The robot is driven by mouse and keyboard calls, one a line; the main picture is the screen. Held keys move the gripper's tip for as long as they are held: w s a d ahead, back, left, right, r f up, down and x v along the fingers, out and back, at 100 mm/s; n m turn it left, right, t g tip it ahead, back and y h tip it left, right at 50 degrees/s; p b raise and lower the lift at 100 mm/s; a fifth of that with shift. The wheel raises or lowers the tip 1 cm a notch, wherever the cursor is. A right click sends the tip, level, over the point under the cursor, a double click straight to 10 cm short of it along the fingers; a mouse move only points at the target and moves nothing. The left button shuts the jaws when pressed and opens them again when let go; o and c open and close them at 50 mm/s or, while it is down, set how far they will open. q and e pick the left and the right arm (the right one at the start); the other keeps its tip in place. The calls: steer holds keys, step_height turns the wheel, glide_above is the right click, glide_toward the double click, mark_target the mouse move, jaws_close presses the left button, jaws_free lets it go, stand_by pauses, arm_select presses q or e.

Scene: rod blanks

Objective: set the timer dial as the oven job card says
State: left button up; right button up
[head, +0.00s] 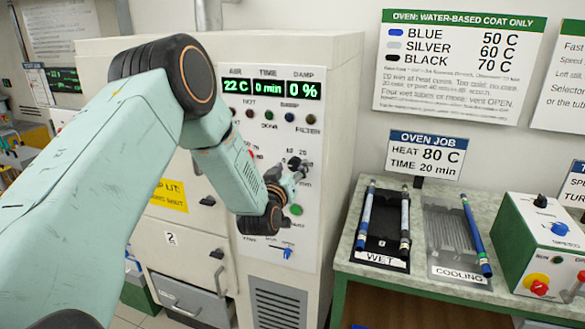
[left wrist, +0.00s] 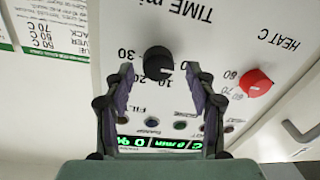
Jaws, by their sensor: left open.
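The oven job card (head: 427,154) reads HEAT 80 C, TIME 20 min. The oven's display (head: 269,88) reads 22 C, 0 min and 0 %. The black timer dial (left wrist: 158,62) shows upside down in the left wrist view, under the words TIME min. My left gripper (head: 288,181) is at the oven panel, open and empty. In the left wrist view its fingertips (left wrist: 159,70) appear on either side of the dial, with gaps. I cannot tell whether they reach around it. A red heat dial (left wrist: 256,82) sits beside it. My right gripper is out of view.
A bench (head: 350,240) at right holds a WET tray (head: 381,258), a COOLING rack (head: 459,270), rods and a green control box (head: 515,240). A coat chart (head: 460,65) hangs above.

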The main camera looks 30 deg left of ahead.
arm_select(q)
steer(key=shift+w+d, duration=0.1)
steer(key=shift+w, duration=0.25)
steer(key=shift+a, duration=0.2)
steer(key=shift+d, duration=0.2)
steer(key=c, duration=0.6)
steer(key=shift+a, duration=0.1)
steer(key=c, duration=0.5)
steer(key=shift+c, duration=0.2)
